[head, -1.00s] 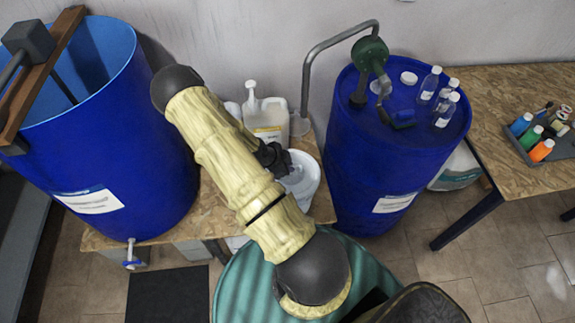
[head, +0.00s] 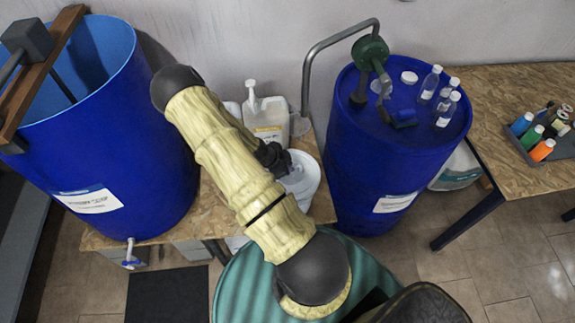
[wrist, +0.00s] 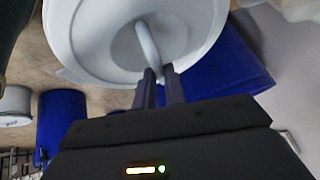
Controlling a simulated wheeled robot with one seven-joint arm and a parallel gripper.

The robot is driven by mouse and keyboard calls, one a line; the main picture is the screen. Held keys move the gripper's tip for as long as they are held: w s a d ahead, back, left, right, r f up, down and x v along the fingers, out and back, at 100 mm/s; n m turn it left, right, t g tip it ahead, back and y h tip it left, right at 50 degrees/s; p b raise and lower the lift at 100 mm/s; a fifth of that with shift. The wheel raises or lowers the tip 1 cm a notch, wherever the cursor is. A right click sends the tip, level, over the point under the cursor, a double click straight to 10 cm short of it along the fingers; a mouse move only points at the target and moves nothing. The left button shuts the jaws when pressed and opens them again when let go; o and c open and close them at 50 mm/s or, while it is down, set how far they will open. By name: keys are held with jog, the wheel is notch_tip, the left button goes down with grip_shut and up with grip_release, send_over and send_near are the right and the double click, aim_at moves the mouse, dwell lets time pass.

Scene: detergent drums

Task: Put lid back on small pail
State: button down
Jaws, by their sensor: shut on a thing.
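A white round lid (wrist: 85,38) with a raised handle (wrist: 148,45) fills the top of the wrist view. My gripper (wrist: 160,75) is shut on that handle, its dark fingers close together. In the head view a small white pail (head: 306,182) stands at the table's front right, partly hidden by my arm and gripper. My gripper (head: 284,160) is over the pail's left side there; its fingertips are hard to make out. I cannot tell whether the lid touches the pail's rim.
A white jug (head: 268,120) with a pump stands just behind the pail. A large open blue drum (head: 130,150) is at left, and a closed blue drum (head: 360,160) with bottles on top is close at right. A tray of small bottles (head: 560,150) lies far right.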

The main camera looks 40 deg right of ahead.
dwell(0.8)
jog(key=c, duration=0.9)
grip_release()
jog(key=shift+r, duration=0.15)
jog(key=shift+r+p, duration=2.55)
jog(key=shift+r, duration=0.85)
grip_shut()
jog(key=shift+f+b, duration=3)
jog(key=shift+f, duration=0.55)
